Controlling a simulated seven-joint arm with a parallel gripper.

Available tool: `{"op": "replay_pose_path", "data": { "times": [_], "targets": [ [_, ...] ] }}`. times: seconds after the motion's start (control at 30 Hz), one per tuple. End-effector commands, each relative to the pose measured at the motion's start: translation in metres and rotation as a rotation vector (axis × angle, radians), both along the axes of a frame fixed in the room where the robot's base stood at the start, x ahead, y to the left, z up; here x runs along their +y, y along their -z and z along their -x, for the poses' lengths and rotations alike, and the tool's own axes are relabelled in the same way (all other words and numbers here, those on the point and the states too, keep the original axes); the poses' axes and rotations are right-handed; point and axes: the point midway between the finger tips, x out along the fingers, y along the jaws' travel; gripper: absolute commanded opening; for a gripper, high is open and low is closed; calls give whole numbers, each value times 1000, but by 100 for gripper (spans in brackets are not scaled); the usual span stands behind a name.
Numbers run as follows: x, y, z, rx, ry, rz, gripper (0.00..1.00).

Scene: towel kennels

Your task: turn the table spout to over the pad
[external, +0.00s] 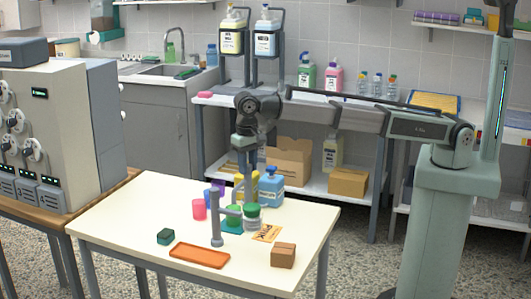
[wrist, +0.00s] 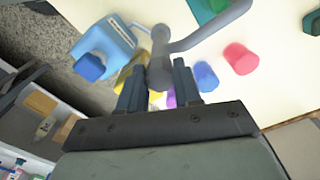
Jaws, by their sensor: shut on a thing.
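The grey table spout stands on the cream table, with its post (external: 216,228) at the front and an arm reaching back to an upright end piece (external: 248,190). In the wrist view the spout (wrist: 190,40) comes in from the top, its rounded end between my fingers. My gripper (external: 245,172) points down and is shut on this upright piece; it also shows in the wrist view (wrist: 158,84). A teal pad (external: 229,230) lies behind the post, with a green-topped container on or beside it; which one I cannot tell. The spout's arm partly hides them.
A blue bottle (external: 271,192), yellow bottle, purple cup and pink cup (external: 199,209) stand close around the spout. An orange tray (external: 199,255), dark green block (external: 166,236) and brown box (external: 283,255) lie in front. The table's left side is clear.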

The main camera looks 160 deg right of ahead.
Motion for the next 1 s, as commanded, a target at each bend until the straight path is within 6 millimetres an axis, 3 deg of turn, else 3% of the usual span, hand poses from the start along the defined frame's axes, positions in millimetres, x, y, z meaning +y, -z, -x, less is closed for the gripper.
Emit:
{"op": "replay_pose_path", "data": {
  "times": [0.6,0.63,0.9,1.0],
  "targets": [
    [-1,-1,0,0,45,1,0],
    [-1,-1,0,0,44,1,34],
    [0,0,0,0,43,1,59],
    [0,0,0,0,42,0,59]
  ]
}}
